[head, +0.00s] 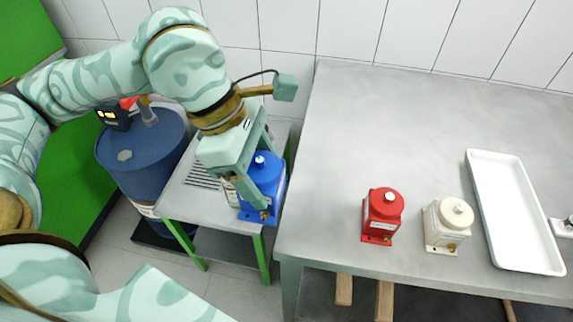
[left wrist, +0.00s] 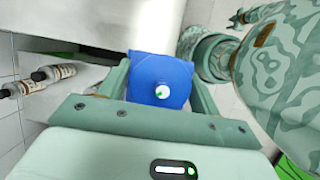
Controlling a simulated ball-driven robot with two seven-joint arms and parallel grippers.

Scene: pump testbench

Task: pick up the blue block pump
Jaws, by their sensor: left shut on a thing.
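The blue block pump (head: 266,175) is a blue housing with a small white cap on top. It stands upright at the right side of a small side table, seen in the head view. My left gripper (head: 251,180) reaches down over it and is shut on it, with a finger on either side. In the left wrist view the pump (left wrist: 158,78) sits between the two fingers (left wrist: 160,90). I cannot tell whether its base touches the table. My right gripper is not in view.
A red pump (head: 382,214) and a white pump (head: 447,224) stand on the large grey table (head: 350,110). A white tray (head: 513,215) lies at its right. A blue barrel (head: 140,160) stands left of the side table (head: 190,205). Bottles (left wrist: 50,74) show in the left wrist view.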

